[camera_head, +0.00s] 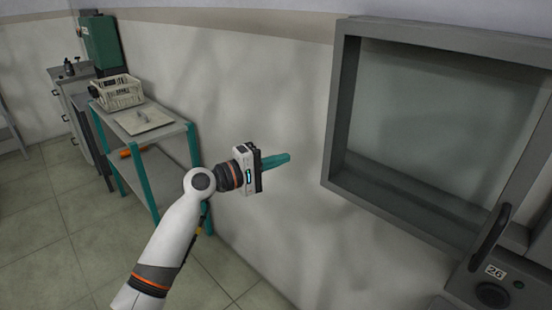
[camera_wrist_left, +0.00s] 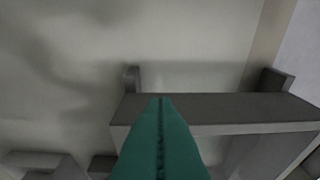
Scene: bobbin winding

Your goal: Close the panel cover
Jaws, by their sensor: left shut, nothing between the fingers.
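A wide grey frame (camera_head: 400,196) around a dull glass-like pane (camera_head: 435,115) stands at the right in the head view; it looks like the panel cover, though I cannot tell how far open it is. A dark curved handle (camera_head: 490,238) is at its lower right corner. My left gripper (camera_head: 288,157) has its teal fingers shut and empty, in front of the pale wall to the left of the frame, seemingly apart from it. In the left wrist view the shut fingers (camera_wrist_left: 161,100) overlap a grey bar (camera_wrist_left: 225,108), with a small curved piece (camera_wrist_left: 132,78) behind it. My right gripper is not in view.
A panel with a round black knob (camera_head: 492,294) and a "26" label (camera_head: 495,271) is at the bottom right. A teal-legged table (camera_head: 160,133) with a basket (camera_head: 118,93) stands at the left, by a grey cabinet (camera_head: 62,90). The tiled floor (camera_head: 60,235) at left is clear.

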